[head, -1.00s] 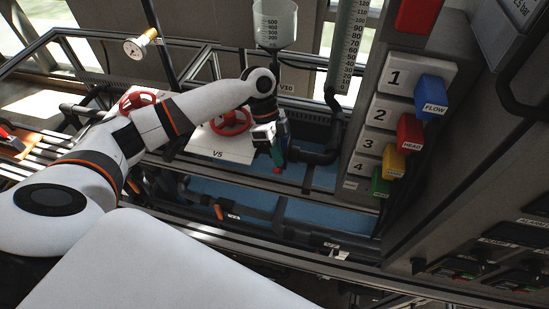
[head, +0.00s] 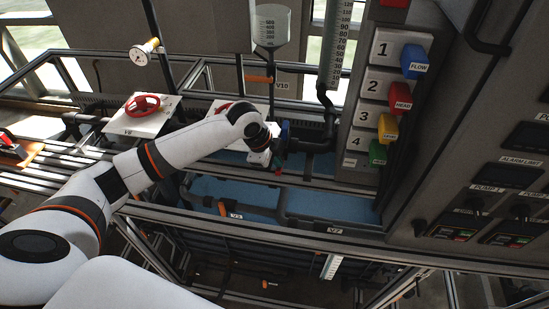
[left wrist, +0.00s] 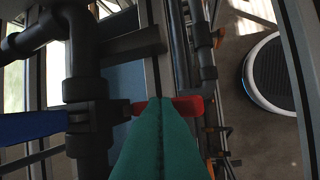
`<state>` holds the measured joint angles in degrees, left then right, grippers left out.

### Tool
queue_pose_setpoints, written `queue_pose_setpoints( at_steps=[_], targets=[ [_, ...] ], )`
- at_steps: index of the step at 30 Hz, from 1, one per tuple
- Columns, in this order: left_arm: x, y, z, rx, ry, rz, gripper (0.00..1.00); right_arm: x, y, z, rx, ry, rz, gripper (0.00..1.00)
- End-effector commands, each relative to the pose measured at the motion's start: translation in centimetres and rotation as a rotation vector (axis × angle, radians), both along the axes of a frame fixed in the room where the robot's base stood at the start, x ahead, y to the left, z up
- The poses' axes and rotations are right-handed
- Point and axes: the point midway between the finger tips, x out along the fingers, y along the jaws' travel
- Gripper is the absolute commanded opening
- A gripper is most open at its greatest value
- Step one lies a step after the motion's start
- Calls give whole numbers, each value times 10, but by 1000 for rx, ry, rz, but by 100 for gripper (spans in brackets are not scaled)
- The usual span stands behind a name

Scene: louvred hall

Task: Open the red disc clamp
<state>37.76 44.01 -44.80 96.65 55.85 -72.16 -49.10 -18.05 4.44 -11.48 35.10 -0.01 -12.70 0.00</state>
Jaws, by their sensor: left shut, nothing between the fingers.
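A small red part (head: 278,172), probably the red disc clamp, shows in the head view below the dark pipework. In the left wrist view, a red bar-like part (left wrist: 187,106) lies across the picture, partly hidden behind the fingertips. I cannot tell its full shape or whether the clamp is open. My left gripper (head: 276,163) is by the red part in the head view. Its green fingers (left wrist: 156,102) are pressed together with nothing between them, their tips over the red part; I cannot tell whether they touch it. My right gripper is not in view.
Dark pipes (left wrist: 88,85) and a blue lever (left wrist: 32,126) are close left of the fingers. Frame rails (head: 300,235) run in front. Two red handwheels (head: 141,106) stand behind my arm. A panel with numbered coloured blocks (head: 403,96) rises to the right.

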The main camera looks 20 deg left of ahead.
Motion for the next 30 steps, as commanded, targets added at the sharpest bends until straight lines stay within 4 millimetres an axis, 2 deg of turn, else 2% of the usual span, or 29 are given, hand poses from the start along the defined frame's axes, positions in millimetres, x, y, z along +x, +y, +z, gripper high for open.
queue_pose_setpoints(
  at_steps=[3,7,17,30],
  targets=[
    [-5,-1,-5,19,-70,-2,0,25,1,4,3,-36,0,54],
    [-6,-1,-9,27,-104,0,0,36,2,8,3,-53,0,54],
    [-8,-2,-15,27,-100,1,0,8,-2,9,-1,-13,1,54],
    [-9,-2,-16,27,-98,1,0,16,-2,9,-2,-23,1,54]
  ],
)
